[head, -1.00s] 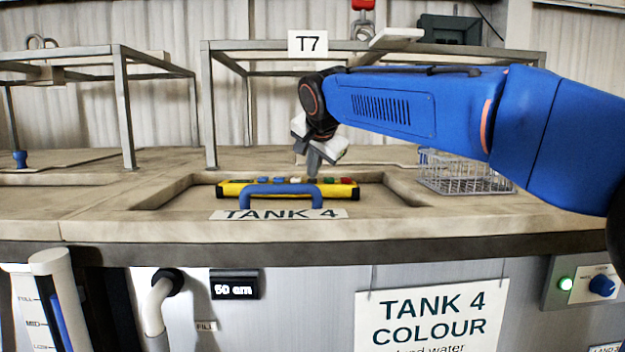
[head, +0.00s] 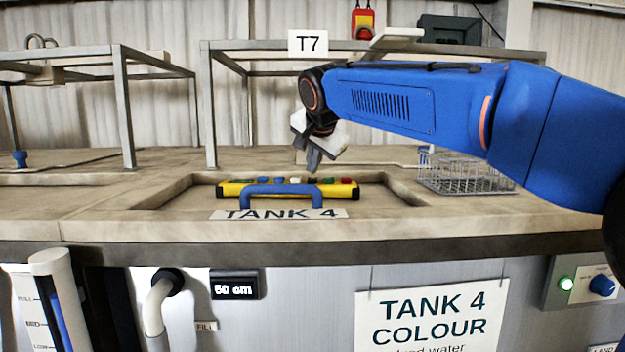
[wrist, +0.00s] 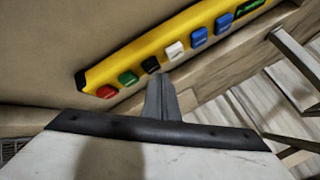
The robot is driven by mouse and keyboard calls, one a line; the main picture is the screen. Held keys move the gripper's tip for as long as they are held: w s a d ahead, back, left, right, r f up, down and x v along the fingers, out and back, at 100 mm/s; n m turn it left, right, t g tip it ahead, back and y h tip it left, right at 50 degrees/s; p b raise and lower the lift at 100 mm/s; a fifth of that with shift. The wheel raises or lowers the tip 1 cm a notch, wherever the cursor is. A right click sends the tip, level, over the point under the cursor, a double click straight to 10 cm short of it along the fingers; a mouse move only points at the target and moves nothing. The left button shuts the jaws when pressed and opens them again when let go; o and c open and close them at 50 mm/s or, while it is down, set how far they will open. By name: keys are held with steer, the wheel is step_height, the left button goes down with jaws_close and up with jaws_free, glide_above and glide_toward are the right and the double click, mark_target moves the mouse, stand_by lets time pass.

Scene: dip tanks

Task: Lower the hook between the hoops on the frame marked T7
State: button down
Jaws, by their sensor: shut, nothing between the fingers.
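The grey metal frame (head: 206,105) bears the T7 tag (head: 308,43) and stands over tank 4. A red and yellow block (head: 363,22) hangs behind the frame's top bar, at the top of the head view. I cannot make out the hook's tip. No hoops show on T7; my arm covers part of its top. A yellow control box (head: 230,189) with coloured buttons lies at the tank's front edge, and also shows in the wrist view (wrist: 135,58). My gripper (head: 313,168) is shut and empty, just above the buttons.
A wire basket (head: 465,178) stands right of the tank opening. A second metal frame (head: 125,100) with hoops (head: 42,41) stands at left. A blue handle (head: 280,188) arches before the control box. A display (head: 234,285) reads 50 cm.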

mark_target(313, 179)
steer(key=shift+r, duration=0.4)
steer(key=shift+r, duration=2.5)
stand_by(0.4)
